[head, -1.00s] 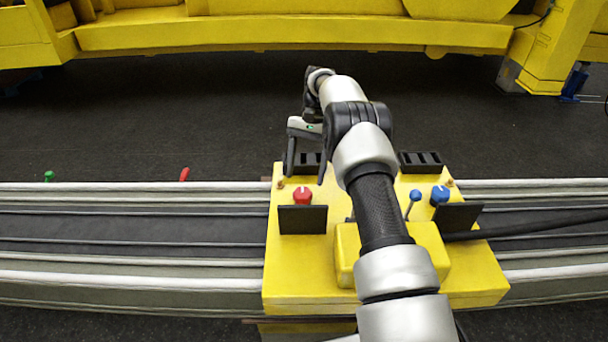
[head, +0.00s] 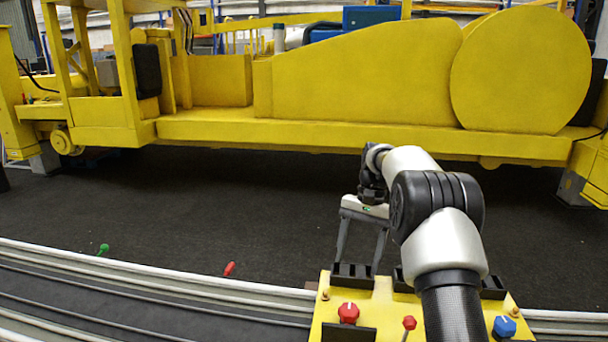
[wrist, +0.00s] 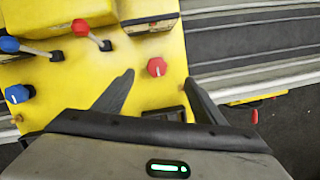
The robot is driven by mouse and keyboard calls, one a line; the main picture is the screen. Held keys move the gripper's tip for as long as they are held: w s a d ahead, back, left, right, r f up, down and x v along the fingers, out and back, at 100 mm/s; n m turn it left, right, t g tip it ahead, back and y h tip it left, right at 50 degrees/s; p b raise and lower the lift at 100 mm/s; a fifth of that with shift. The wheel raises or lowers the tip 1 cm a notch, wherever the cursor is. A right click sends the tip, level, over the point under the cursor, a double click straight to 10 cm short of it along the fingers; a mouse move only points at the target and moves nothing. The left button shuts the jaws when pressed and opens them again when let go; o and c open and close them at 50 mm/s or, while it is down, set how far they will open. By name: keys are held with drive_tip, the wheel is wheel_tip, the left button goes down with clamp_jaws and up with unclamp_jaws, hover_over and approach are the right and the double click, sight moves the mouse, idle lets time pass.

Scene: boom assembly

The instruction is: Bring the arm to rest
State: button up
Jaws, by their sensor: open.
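My gripper (head: 360,264) is open and empty, with its fingers pointing down over the far edge of the yellow control box (head: 385,312). In the wrist view my gripper (wrist: 160,78) has its fingers spread, with the box's red knob (wrist: 157,67) between them in the picture. The red knob also shows in the head view (head: 348,313), nearer than the fingers. I cannot tell the exact height of the fingertips above the box. My arm reaches across the box and hides part of it.
The box carries a blue knob (head: 504,326), a red lever (head: 409,323) and a blue lever (wrist: 10,45). A rail (head: 150,280) runs alongside, with a green piece (head: 103,250) and a red piece (head: 229,268) beyond. A yellow machine (head: 350,90) stands across open dark floor.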

drive_tip(key=s+a+r+n+t+h, duration=0.1)
drive_tip(key=s+r+n+t, duration=0.25)
drive_tip(key=s+r, duration=1.25)
drive_tip(key=s+f+n+t+h, duration=0.1)
drive_tip(key=s+t, duration=0.3)
drive_tip(key=s, duration=1.4)
drive_tip(key=shift+s+f+n+t, duration=0.25)
drive_tip(key=shift+f+n+t, duration=0.1)
drive_tip(key=shift+f+n, duration=0.3)
drive_tip(key=shift+a, duration=0.1)
